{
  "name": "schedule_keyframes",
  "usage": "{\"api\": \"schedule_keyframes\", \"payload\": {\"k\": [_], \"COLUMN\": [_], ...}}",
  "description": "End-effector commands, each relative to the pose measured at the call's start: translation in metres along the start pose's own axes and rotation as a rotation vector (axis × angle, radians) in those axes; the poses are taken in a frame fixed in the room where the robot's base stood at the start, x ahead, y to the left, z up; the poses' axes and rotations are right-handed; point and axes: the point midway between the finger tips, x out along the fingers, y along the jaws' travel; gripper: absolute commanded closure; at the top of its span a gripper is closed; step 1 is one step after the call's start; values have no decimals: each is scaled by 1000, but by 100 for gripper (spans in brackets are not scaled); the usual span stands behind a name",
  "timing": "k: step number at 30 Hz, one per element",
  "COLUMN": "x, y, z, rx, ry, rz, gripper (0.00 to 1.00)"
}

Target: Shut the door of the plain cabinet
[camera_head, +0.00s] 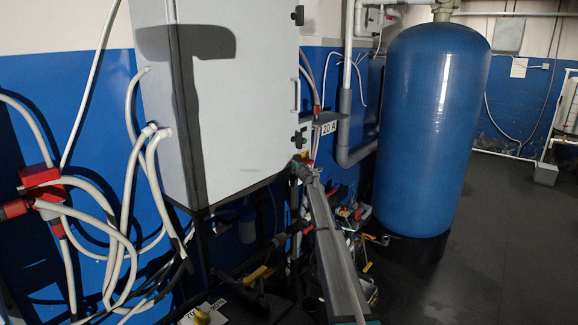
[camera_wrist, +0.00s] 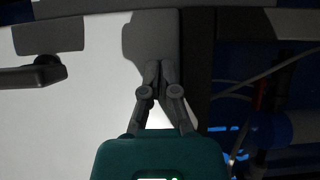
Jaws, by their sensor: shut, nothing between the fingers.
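The plain cabinet (camera_head: 160,90) is a large pale box at the left of the head view. Its white door (camera_head: 245,110) faces me, with a bar handle (camera_head: 296,94) and dark latches (camera_head: 297,16) along the right edge. A dark strip runs down the door's left side; I cannot tell how wide any gap is. My gripper (camera_wrist: 160,68) is shut and empty in the wrist view, in front of the white door panel (camera_wrist: 85,110) near its edge. A dark latch or handle (camera_wrist: 45,72) shows at left. Whether the fingertips touch the door is unclear.
A tall blue tank (camera_head: 430,130) stands right of the cabinet. White hoses (camera_head: 125,210) and red connectors (camera_head: 42,180) hang at left. Pipes and small valves crowd the space below the cabinet. The dark floor (camera_head: 505,220) at right is clear.

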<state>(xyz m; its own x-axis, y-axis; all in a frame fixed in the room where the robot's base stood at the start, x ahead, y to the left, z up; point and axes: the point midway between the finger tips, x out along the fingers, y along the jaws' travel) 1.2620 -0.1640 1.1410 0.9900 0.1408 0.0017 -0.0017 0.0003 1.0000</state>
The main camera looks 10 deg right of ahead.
Motion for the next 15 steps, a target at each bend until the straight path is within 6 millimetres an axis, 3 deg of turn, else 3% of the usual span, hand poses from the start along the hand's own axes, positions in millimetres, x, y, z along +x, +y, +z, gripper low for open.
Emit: {"api": "schedule_keyframes", "payload": {"k": [6, 15], "x": [11, 14], "y": [1, 1], "z": [-17, -24], "rx": [3, 5], "ry": [20, 29], "rz": [1, 1], "gripper": [100, 100]}}
